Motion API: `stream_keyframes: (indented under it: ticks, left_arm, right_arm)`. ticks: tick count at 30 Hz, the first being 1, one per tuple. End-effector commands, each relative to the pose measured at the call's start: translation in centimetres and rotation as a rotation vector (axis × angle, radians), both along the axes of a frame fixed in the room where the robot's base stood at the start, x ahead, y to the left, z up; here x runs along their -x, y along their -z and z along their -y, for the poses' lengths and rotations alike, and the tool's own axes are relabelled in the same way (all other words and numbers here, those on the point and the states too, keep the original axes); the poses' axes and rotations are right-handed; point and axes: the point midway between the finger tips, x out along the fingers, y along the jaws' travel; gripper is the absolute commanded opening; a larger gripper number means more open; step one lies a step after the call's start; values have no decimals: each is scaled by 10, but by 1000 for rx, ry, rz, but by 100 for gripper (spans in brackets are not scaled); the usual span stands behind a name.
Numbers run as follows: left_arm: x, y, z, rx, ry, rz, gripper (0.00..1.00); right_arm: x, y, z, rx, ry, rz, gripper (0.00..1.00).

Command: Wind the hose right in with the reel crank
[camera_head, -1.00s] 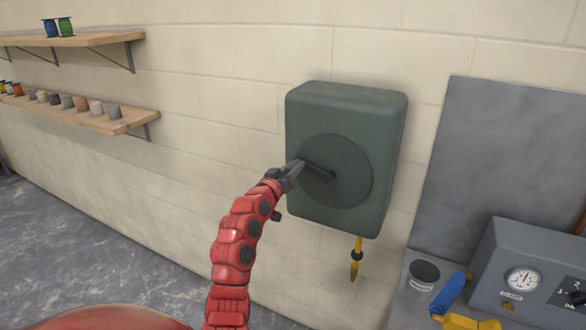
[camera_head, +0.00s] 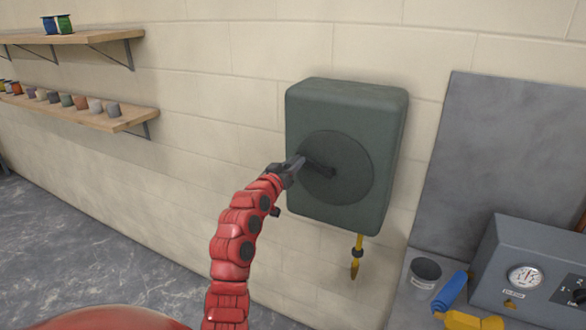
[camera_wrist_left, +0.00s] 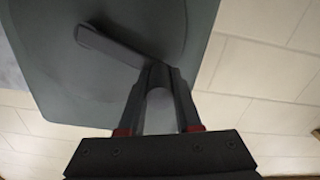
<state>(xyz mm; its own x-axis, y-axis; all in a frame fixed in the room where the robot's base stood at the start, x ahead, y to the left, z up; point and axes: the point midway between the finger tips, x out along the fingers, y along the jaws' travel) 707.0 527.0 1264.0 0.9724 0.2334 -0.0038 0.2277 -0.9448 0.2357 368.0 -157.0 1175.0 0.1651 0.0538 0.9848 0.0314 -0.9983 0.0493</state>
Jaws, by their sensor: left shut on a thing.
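The hose reel (camera_head: 345,105) is a dark green box on the block wall, with a round disc on its front. Its dark crank (camera_head: 319,166) runs from the disc's centre up to the left. My left gripper (camera_head: 293,165) is shut on the crank's handle. In the left wrist view the grey handle (camera_wrist_left: 160,98) lies between the fingers of the gripper (camera_wrist_left: 160,85), with the crank arm (camera_wrist_left: 108,45) beyond it. A short yellow hose end (camera_head: 355,262) with a dark collar hangs below the box. My right gripper is not in view.
Two wooden shelves (camera_head: 70,112) with small pots and spools are on the wall at left. At lower right stand a grey gauge box (camera_head: 530,255), a dark cup (camera_head: 425,272) and a blue-and-yellow tool (camera_head: 452,290). A grey panel (camera_head: 495,150) is behind them.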

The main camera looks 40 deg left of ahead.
Motion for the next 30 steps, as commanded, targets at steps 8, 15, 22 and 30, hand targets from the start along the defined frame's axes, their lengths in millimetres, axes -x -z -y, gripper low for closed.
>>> stream_keyframes:
  ticks: [8,15,22,30]
  left_arm:
    - [-1,-12,9,-188,-1,-28,0]
    - [-4,-30,23,-404,-1,-81,0]
    - [-9,-48,39,-615,-1,-134,0]
    - [-14,-61,61,-856,2,-195,0]
  right_arm:
    - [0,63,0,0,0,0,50]
    - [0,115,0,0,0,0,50]
    - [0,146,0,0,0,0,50]
    - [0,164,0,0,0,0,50]
